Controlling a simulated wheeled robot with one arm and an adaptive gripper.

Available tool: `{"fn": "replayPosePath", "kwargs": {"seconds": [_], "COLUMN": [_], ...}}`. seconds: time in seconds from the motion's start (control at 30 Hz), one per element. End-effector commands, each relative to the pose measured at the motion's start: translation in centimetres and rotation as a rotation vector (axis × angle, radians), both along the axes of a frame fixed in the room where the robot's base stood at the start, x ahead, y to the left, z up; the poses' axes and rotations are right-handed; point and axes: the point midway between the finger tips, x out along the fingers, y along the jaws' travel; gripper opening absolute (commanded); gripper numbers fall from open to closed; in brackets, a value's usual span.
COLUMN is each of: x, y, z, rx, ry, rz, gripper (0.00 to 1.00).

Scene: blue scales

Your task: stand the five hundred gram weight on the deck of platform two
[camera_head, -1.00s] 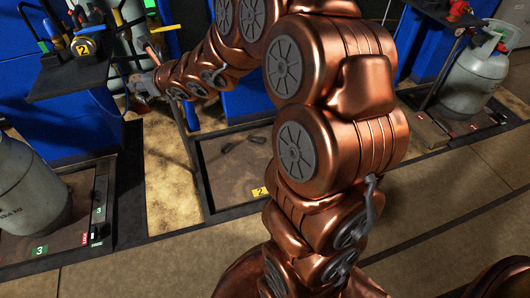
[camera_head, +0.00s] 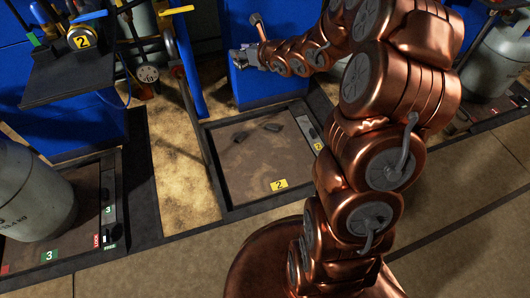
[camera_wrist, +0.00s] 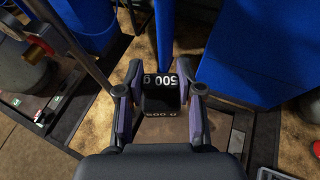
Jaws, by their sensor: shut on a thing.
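My gripper (camera_head: 246,58) is up near the back of platform two, in front of the blue cabinet. In the wrist view my gripper (camera_wrist: 160,95) is shut on the five hundred gram weight (camera_wrist: 161,97), whose dark face reads 500 g. A second 500 g marking shows just below it. In the head view the weight is too small to make out clearly. Platform two (camera_head: 222,205) is a low, dark-framed platform with a brown deck and a yellow 2 label. It lies below and nearer than the gripper. The weight appears held above the deck, apart from it.
Two small dark shapes (camera_head: 272,127) lie on the deck's back part; the front is bare. Platform three (camera_head: 85,255) stands left with a grey cylinder (camera_head: 30,190). A dark shelf (camera_head: 65,75) and a post (camera_head: 190,105) stand left of platform two. A blue cabinet (camera_head: 265,85) is behind.

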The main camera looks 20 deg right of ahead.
Motion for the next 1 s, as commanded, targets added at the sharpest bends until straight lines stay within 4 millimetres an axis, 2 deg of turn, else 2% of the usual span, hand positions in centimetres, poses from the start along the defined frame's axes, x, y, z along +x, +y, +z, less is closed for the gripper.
{"fn": "replayPosePath", "kwargs": {"seconds": [0.03,0.27,0.57,0.77,1.0], "x": [0.2,0.2,-1.1,-2.8,-5.8], "y": [-1.1,-4.9,-9.6,-12.5,-15.4], "z": [-1.4,-6.9,-14.5,-19.7,-26.0], "rx": [0.003,0.0,0.003,0.0,0.003], "ry": [0.001,0.0,0.0,0.001,0.001], "rz": [-0.002,0.009,0.019,0.025,0.028], "gripper": [0.0,0.0,0.0,0.0,0.0]}}
